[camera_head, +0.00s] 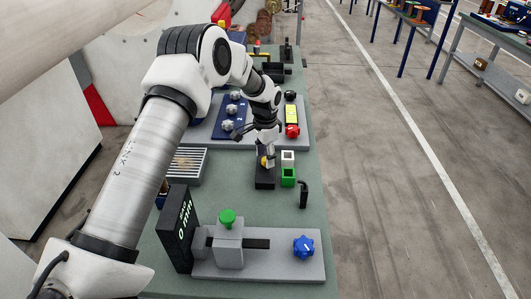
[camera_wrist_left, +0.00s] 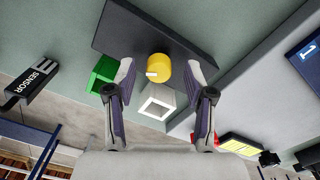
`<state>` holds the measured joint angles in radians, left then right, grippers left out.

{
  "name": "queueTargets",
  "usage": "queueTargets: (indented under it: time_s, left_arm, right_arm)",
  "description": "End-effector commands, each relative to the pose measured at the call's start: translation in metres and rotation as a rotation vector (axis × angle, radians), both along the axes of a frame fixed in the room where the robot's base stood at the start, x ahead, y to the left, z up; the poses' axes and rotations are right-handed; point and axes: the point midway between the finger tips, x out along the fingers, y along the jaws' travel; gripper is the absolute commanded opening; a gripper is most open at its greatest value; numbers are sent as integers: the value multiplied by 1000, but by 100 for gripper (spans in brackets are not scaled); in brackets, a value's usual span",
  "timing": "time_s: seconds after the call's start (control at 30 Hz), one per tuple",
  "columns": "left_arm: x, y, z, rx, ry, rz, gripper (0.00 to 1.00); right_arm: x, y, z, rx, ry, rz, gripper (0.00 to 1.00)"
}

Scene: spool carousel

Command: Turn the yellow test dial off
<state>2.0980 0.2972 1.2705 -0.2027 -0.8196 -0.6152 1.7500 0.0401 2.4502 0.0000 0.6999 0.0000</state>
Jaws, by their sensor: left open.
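The yellow dial (camera_wrist_left: 158,67) is a small round knob with a white mark, standing on a dark base plate (camera_wrist_left: 230,35). In the left wrist view it is between the spread fingers of my left gripper (camera_wrist_left: 164,73), with a gap visible on each side. In the head view the yellow dial (camera_head: 265,162) is partly hidden by my left gripper (camera_head: 267,150), which points down over the dark base. The left gripper is open and holds nothing. Whether the fingers reach down to the dial's height is hard to tell. My right gripper is not in view.
A white square block (camera_head: 287,157) and a green one (camera_head: 288,177) stand close beside the dial. A black sensor (camera_head: 303,195) is nearby. A grey fixture with a blue star knob (camera_head: 304,248) is in front; a red knob (camera_head: 292,131) is behind. The aisle at right is clear.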

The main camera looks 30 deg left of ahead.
Motion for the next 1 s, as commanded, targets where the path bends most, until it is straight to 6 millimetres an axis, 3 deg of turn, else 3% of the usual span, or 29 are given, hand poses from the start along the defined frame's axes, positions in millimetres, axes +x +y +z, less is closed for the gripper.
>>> queueTargets:
  time_s: [0.27, 0.3, 0.43, 0.47, 1.0]
  left_arm:
    - [0, 0, -7, 0, -2, -1, 54]
    - [0, 0, -7, 0, -1, -1, 50]
    - [0, 0, -7, 0, -1, -1, 4]
    - [0, 0, -7, 0, -1, -1, 0]
    - [-1, -1, -8, 0, 4, 77, 0]
  right_arm:
    - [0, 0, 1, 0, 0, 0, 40]
    - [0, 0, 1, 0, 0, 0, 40]
    - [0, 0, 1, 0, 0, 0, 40]
    - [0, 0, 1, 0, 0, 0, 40]
    - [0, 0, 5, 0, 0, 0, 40]
